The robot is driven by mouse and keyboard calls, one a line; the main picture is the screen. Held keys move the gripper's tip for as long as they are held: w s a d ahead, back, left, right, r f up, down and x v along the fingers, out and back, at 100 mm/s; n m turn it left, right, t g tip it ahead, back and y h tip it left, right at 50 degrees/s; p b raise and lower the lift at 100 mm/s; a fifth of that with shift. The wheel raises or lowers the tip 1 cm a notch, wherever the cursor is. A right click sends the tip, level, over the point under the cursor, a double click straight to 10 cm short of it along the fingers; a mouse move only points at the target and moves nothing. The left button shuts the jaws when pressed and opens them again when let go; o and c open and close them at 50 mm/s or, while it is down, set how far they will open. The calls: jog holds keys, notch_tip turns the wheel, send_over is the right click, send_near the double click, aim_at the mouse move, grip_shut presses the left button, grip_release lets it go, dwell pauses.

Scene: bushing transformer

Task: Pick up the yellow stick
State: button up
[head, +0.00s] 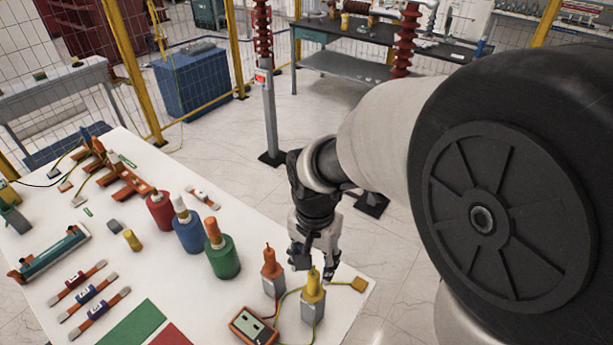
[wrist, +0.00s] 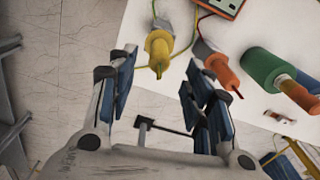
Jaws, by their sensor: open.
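The yellow stick (head: 313,288) stands upright on a grey block near the table's right corner. It also shows in the wrist view (wrist: 158,47), just beyond the gap between my fingers. My gripper (head: 316,268) points down over this corner, just behind the stick in the head view. In the wrist view my gripper (wrist: 158,78) has its blue-padded fingers spread, with nothing between them. I cannot tell the exact height of the fingertips over the stick.
An orange stick (head: 271,265) on a similar block stands close to the left, also in the wrist view (wrist: 222,72). Green (head: 222,256), blue (head: 188,234) and red (head: 160,211) cylinders stand farther left. A meter (head: 251,326) with cables lies in front.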

aim_at(314, 281)
notch_tip(314, 281, down, 8)
jog(key=shift+w+f+b, duration=0.1)
jog(key=shift+b, duration=0.6)
jog(key=shift+c, duration=0.5)
grip_shut()
